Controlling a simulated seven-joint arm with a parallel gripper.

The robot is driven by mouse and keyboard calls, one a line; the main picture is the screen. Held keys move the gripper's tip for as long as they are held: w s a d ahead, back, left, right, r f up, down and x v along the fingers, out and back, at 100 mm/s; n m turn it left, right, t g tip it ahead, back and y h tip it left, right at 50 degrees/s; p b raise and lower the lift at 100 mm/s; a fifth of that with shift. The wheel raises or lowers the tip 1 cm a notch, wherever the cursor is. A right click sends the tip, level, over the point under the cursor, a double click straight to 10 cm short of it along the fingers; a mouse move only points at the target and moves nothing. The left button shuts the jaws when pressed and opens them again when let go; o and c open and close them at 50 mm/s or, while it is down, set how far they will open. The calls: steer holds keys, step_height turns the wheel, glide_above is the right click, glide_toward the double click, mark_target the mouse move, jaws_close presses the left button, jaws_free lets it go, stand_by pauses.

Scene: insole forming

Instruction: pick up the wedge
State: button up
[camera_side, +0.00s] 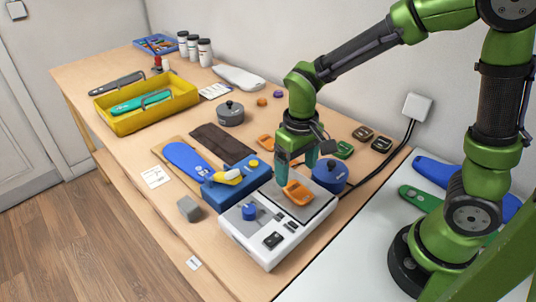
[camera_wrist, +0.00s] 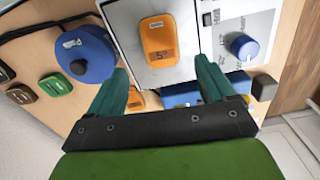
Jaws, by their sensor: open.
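An orange wedge (camera_side: 298,193) with a dark "5°" mark lies on the light plate of the white device (camera_side: 262,248). In the wrist view the same wedge (camera_wrist: 158,37) lies just beyond the fingertips, roughly in line with the gap between them. My gripper (camera_side: 296,172) is open, pointing down close to the wedge; whether it touches the wedge cannot be told. Its two green fingers (camera_wrist: 162,68) show apart and empty in the wrist view. A second orange wedge (camera_side: 265,142) lies on the table behind, partly hidden in the wrist view (camera_wrist: 136,99).
A blue round pot (camera_side: 330,176) stands close beside the plate. A blue box (camera_side: 236,184) is left of the device. Green (camera_side: 343,149) and dark pieces lie near the wall. A yellow tray (camera_side: 147,102) is far left. A blue knob (camera_side: 249,211) rises from the device.

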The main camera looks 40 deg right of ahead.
mark_target(295, 188)
step_height(295, 188, down, 5)
steer(key=shift+s+a+r, duration=0.1)
steer(key=shift+s, duration=0.05)
steer(key=c, duration=1.1)
